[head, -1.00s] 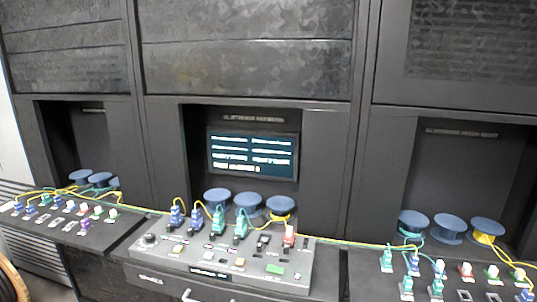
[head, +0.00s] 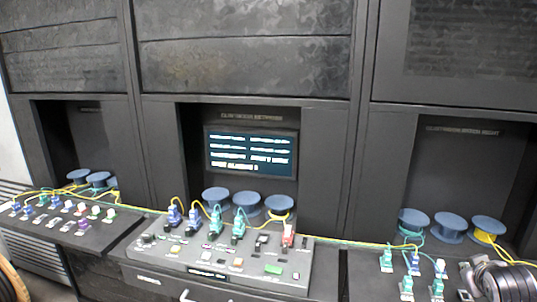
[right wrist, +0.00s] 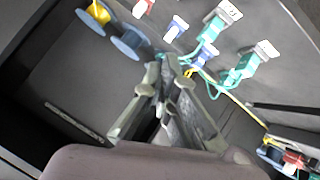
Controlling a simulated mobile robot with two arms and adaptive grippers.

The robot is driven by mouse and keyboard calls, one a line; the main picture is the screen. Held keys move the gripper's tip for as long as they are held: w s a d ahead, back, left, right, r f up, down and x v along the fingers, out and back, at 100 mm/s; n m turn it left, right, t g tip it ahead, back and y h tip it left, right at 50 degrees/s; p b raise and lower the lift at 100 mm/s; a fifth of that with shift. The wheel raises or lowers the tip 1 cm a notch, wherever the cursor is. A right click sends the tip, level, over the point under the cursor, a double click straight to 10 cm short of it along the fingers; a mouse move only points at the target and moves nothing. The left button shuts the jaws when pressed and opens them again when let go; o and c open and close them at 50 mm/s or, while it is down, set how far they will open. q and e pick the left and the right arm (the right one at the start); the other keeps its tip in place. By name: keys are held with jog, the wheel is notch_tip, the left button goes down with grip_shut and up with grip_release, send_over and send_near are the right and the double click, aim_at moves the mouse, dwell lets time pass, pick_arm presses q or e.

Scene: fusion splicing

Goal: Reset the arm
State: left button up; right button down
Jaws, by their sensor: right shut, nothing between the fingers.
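My right gripper (head: 470,280) shows at the lower right of the head view, over the right-hand panel. In the right wrist view its fingers (right wrist: 168,72) are together with nothing between them. Past the fingertips there are green connectors (right wrist: 243,65), a blue connector (right wrist: 204,56) and blue spools (right wrist: 127,41); I cannot tell whether the fingertips touch any of them. My left gripper is in neither view.
The middle console (head: 150,278) holds blue and green connectors (head: 238,228), and a lit screen (head: 252,152) stands behind it. The left panel (head: 75,238) carries several connectors. Yellow and green cables (head: 345,243) run between the panels. Blue spools (head: 450,226) stand in the right recess.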

jog(key=s+a+f+n+g+y, duration=0.2)
jog(key=s+a+f+g+y, duration=0.1)
jog(key=s+a+f, duration=1.25)
jog(key=s+a+f+g+y, duration=0.2)
jog(key=s+a+f+g, duration=0.15)
jog(key=s+a, duration=1.15)
jog(key=s+d+f+g, duration=0.1)
jog(key=s+f, duration=0.1)
jog(key=f, duration=1.1)
jog(key=s+d+f, duration=0.1)
jog(key=s+f, duration=0.1)
jog(key=f, duration=1.2)
jog(key=s+d+f+g, duration=0.1)
jog(key=s+d+f, duration=0.1)
jog(key=s+f, duration=1.3)
jog(key=shift+s+d+f, duration=0.25)
jog(key=shift+s+d, duration=0.15)
jog(key=shift+s, duration=0.15)
